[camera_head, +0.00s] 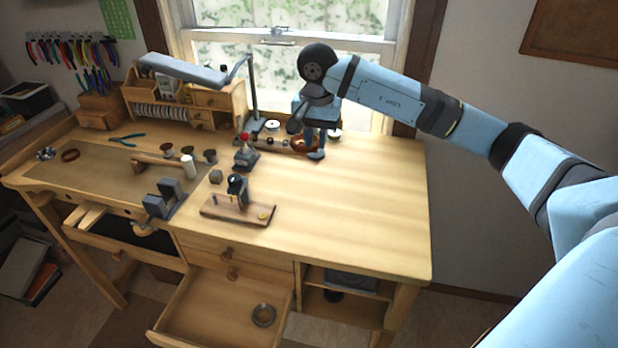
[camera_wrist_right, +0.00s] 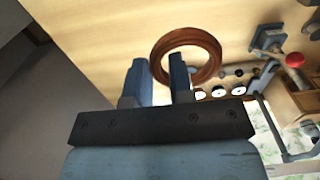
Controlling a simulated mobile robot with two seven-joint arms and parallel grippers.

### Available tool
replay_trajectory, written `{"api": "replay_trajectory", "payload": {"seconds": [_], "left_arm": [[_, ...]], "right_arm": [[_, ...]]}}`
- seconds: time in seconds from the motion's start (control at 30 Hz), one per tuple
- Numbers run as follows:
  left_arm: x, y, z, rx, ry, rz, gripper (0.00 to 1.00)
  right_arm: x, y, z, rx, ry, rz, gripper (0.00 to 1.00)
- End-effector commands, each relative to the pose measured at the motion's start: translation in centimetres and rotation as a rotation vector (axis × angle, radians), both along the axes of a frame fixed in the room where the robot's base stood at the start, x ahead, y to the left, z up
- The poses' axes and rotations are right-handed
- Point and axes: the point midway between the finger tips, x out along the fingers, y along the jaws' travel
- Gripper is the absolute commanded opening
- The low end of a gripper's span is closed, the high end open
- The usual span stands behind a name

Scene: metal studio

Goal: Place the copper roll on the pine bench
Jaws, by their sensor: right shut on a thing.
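The copper roll (camera_head: 303,145) is a reddish-brown ring near the back edge of the pine bench (camera_head: 365,220), below the window. My right gripper (camera_head: 316,152) reaches down there and partly hides the roll. In the right wrist view, the copper roll (camera_wrist_right: 213,48) shows as a full ring, with its near rim between the two fingers of my right gripper (camera_wrist_right: 158,75). The fingers are shut on that rim. Whether the roll touches the bench top is hard to tell. The bench top (camera_wrist_right: 110,30) fills much of the wrist view. My left gripper is not in view.
A red-topped tool (camera_head: 244,152) and a row of small spools (camera_head: 272,125) stand left of the roll. A wooden board with a small device (camera_head: 238,212) lies mid-bench. The right half of the top is clear. An open drawer (camera_head: 215,310) juts out in front.

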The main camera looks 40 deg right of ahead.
Motion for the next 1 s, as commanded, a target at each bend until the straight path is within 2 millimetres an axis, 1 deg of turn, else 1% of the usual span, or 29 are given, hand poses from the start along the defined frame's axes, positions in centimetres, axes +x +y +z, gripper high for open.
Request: {"api": "replay_trajectory", "payload": {"seconds": [0.07, 0.23, 0.4, 0.5, 0.6, 0.87, 1.0], "left_arm": [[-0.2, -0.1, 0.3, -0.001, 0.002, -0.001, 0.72], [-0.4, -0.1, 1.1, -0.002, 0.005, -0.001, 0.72], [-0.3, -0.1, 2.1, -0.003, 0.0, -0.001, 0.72], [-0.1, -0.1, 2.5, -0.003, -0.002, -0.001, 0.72], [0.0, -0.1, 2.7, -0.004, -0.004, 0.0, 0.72], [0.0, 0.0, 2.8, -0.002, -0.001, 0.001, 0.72], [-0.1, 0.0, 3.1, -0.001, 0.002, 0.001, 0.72]], "right_arm": [[-0.1, 0.0, -1.5, 0.001, 0.007, 0.0, 0.0], [-0.2, 0.1, -5.9, 0.001, 0.008, 0.001, 0.0], [-0.2, 0.1, -10.5, 0.001, 0.008, 0.001, 0.0], [-0.2, 0.0, -12.7, 0.001, 0.007, 0.0, 0.0], [-0.1, 0.1, -14.2, 0.002, 0.004, 0.002, 0.0], [-0.1, 0.1, -16.2, 0.0, 0.004, 0.001, 0.0], [-0.1, 0.1, -18.4, 0.001, 0.005, 0.001, 0.0]]}}
